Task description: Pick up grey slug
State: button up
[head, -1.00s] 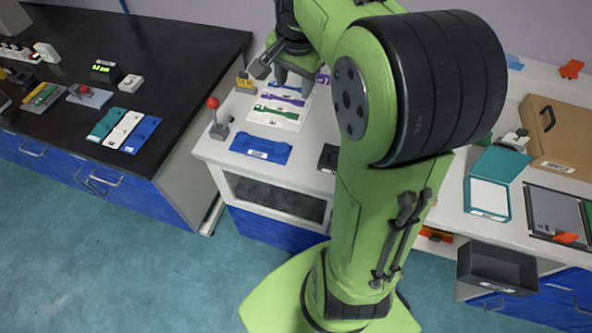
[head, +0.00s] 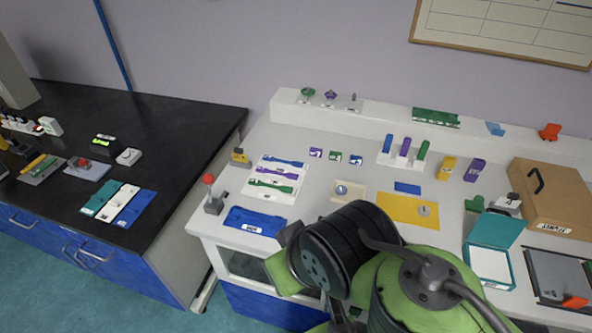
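I cannot tell for sure which thing is the grey slug. A small round grey metal piece (head: 341,189) sits on a beige square plate (head: 362,188) near the middle of the white bench. A similar round grey piece (head: 424,210) lies on the yellow mat (head: 394,208) to its right. A small grey upright piece (head: 354,97) stands on the back shelf. My arm is folded low at the front of the bench. My gripper's fingers cannot be made out, so what they hold does not show.
A white tray (head: 297,200) with coloured strips and a blue tray (head: 262,223) lie left. A red-knobbed lever (head: 209,180) stands at the left edge. A teal open box (head: 490,262) and a brown case (head: 550,190) stand right. My arm covers the front middle.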

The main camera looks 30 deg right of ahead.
aim_at(424, 211)
jog(key=z, duration=0.9)
jog(key=k+z, duration=0.1)
jog(key=z, duration=0.3)
jog(key=j+z, duration=0.1)
jog(key=z, duration=0.35)
jog(key=k+z, duration=0.1)
jog(key=z, duration=0.35)
